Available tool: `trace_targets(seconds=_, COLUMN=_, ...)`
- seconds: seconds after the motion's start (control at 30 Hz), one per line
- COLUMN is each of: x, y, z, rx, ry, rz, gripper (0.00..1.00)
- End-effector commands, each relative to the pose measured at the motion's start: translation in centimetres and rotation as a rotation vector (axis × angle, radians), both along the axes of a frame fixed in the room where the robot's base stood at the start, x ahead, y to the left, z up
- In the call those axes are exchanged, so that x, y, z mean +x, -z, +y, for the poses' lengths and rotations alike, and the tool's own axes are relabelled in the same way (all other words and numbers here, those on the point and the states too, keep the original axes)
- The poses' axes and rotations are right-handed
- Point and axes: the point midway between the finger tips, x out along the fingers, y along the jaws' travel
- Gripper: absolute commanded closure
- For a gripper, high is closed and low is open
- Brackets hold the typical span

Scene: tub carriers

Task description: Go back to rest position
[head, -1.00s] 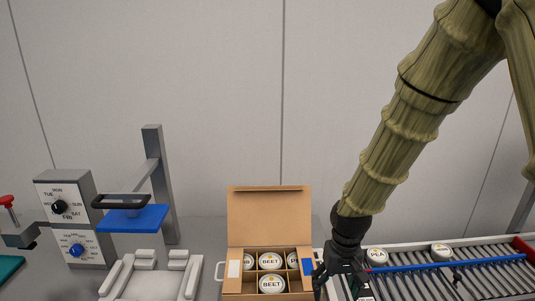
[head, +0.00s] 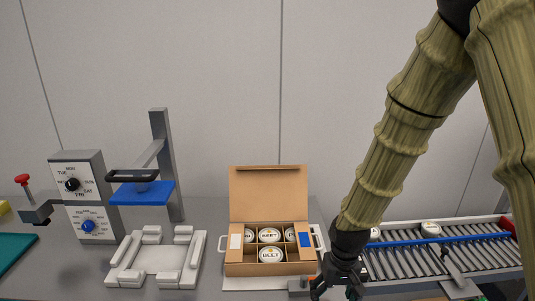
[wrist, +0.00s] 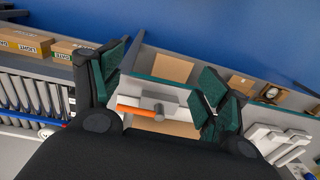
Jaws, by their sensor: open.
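My gripper (head: 338,288) hangs at the lower edge of the head view, in front of the left end of the roller conveyor and right of the cardboard box. In the wrist view its dark, green-padded fingers (wrist: 162,85) stand wide apart with nothing between them. The open cardboard box (head: 268,192) stands with its lid up. White tubs (head: 270,255) sit in its compartments, some marked BEET. The lower ends of the fingers are partly cut off by the head view's edge.
The roller conveyor (head: 440,262) bears white tubs (head: 431,229) behind a blue rail. Left of the box are a white cradle (head: 155,262), a blue-plated press (head: 142,192) and a dial unit (head: 82,195). The wrist view shows an orange-handled tool (wrist: 138,111) and labelled cartons (wrist: 22,40).

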Motion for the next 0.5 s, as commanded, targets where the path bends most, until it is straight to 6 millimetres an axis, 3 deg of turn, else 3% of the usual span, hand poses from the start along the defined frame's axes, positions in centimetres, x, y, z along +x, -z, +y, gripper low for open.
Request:
trace_targets(seconds=0.27, x=-2.5, y=6.6, z=-0.4, rx=0.018, ry=0.013, rz=0.009, gripper=0.25)
trace_targets(seconds=0.5, x=-6.8, y=14.9, z=-1.1, rx=0.03, ry=0.032, rz=0.011, gripper=0.25)
